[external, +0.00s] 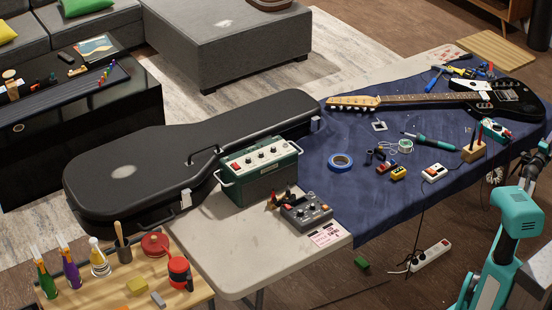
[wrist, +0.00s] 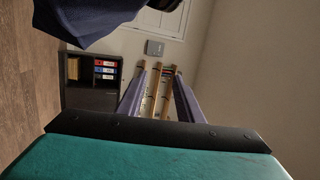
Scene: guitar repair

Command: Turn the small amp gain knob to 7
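The small amp (external: 258,178) is a dark green box with a pale top panel and metal side handles. It stands upright on the pale table beside the guitar case. A row of small dark knobs (external: 262,152) shows on its panel. I cannot read the labels or settings, nor tell which knob is gain. My teal arm is at the right edge of the external view, far from the amp. In the wrist view my gripper (wrist: 160,72) has its two fingers apart with nothing between them. The amp is not in the wrist view.
A black guitar case (external: 170,165) lies behind the amp. A grey knobbed box (external: 306,211) sits in front of it. Blue tape (external: 340,162), small pedals and an electric guitar (external: 490,97) lie on the blue cloth (external: 365,205). Bare tabletop (external: 230,245) shows in front of the amp.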

